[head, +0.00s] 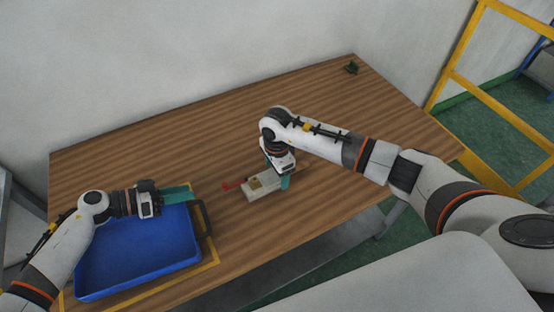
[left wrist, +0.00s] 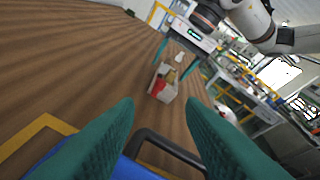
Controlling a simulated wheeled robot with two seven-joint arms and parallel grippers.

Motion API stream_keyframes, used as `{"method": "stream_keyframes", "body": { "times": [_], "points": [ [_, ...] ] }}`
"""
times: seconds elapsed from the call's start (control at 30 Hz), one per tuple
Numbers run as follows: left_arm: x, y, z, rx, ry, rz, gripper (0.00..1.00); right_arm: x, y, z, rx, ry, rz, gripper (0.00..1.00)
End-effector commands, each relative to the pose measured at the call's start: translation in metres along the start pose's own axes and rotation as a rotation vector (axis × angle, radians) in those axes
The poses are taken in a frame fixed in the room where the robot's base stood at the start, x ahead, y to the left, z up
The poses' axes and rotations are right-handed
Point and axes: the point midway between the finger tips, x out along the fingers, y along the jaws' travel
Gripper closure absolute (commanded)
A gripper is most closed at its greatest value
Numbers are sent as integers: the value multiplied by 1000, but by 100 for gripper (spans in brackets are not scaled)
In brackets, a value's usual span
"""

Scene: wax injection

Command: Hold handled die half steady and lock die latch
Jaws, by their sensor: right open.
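The pale die (head: 262,190) lies on the table near its middle, with a red handle (head: 233,186) sticking out at its left end and a small brass-coloured part, perhaps the latch, on top (head: 255,184). The die (left wrist: 166,84) also shows in the left wrist view, red end towards me. My right gripper (head: 279,173) is over the die's right end, fingers open and apart on either side; contact cannot be told. My left gripper (head: 178,194) is open and empty above the blue tray's far edge, left of the die. Its spread fingers (left wrist: 161,122) show large in the left wrist view.
The blue tray (head: 140,285) with a dark handle (head: 205,219) sits at the table's left, inside a yellow outline (head: 212,262). A small dark green object (head: 352,68) lies at the far corner. The wooden table (head: 330,220) is clear around the die. A yellow frame (head: 500,105) stands at right.

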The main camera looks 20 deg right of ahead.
Motion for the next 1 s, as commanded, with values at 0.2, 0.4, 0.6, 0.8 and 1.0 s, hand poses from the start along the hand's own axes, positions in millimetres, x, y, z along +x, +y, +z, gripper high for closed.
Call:
{"method": "stream_keyframes", "body": {
  "times": [0.2, 0.4, 0.6, 0.8, 1.0],
  "points": [
    [0, 0, 0, 0, 0, 0, 64, 16, 0, 0, 1, 0, 0, 25],
    [0, 0, 0, 0, 0, 0, 64, 17, 0, 0, 0, 0, 1, 25],
    [0, 0, 0, 0, 0, 0, 64, 17, 0, 0, 1, 0, 1, 43],
    [0, 0, 0, 0, 0, 0, 64, 17, 0, 0, 1, 0, 1, 76],
    [0, 0, 0, 0, 0, 0, 80, 17, 0, 0, 1, 0, 1, 91]
  ]
}}
